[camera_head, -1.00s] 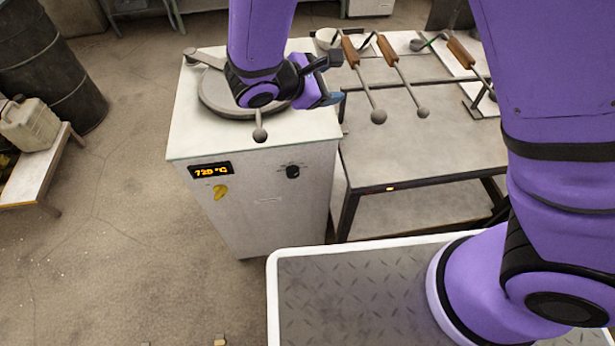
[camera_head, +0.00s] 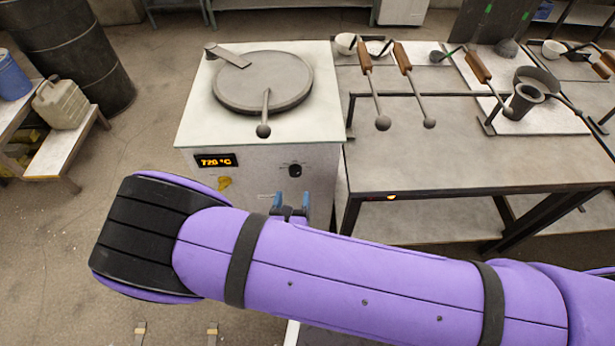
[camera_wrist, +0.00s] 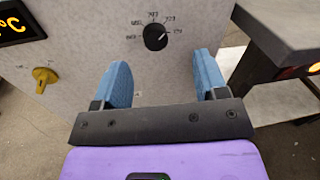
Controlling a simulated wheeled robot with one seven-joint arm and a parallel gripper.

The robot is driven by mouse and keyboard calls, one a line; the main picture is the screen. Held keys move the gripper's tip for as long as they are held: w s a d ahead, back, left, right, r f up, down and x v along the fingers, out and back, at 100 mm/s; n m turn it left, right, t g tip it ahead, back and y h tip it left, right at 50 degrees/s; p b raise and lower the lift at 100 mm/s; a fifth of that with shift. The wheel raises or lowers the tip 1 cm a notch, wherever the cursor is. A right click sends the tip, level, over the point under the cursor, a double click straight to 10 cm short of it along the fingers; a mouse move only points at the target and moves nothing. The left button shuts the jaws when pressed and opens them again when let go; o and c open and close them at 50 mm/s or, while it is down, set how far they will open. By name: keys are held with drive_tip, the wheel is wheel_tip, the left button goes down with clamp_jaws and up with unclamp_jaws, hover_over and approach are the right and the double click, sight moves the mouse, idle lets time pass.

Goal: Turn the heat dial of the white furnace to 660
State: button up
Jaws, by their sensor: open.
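The white furnace (camera_head: 225,135) stands left of the table, with a round lid (camera_head: 265,82) on top. Its front has the black heat dial (camera_head: 295,170), which also shows in the wrist view (camera_wrist: 155,37) with small numbers around its top. A pale mark on the dial points to the upper right. The orange display (camera_head: 216,161) appears to read about 770 °C; its digits are hard to read. My gripper (camera_head: 292,202) is below the dial in the head view. In the wrist view my gripper (camera_wrist: 162,75) is open and empty, its blue fingers apart from the dial.
A yellow knob (camera_head: 224,184) sits below the display. The metal table (camera_head: 430,155) stands close right of the furnace, bearing ladles (camera_head: 378,90) and a dark crucible (camera_head: 523,98). A bench with a jug (camera_head: 60,103) is at left. Floor between bench and furnace is clear.

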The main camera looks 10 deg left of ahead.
sight(295, 174)
drive_tip(key=shift+n+y, duration=0.8)
drive_tip(key=shift+n, duration=0.1)
drive_tip(key=w, duration=0.3)
drive_tip(key=w+a+f, duration=0.1)
drive_tip(key=w, duration=0.2)
drive_tip(key=w+f, duration=0.1)
drive_tip(key=w, duration=0.2)
drive_tip(key=shift+w+a+f, duration=0.1)
drive_tip(key=shift+a+f, duration=0.1)
drive_tip(key=shift+f, duration=0.05)
drive_tip(key=c, duration=0.9)
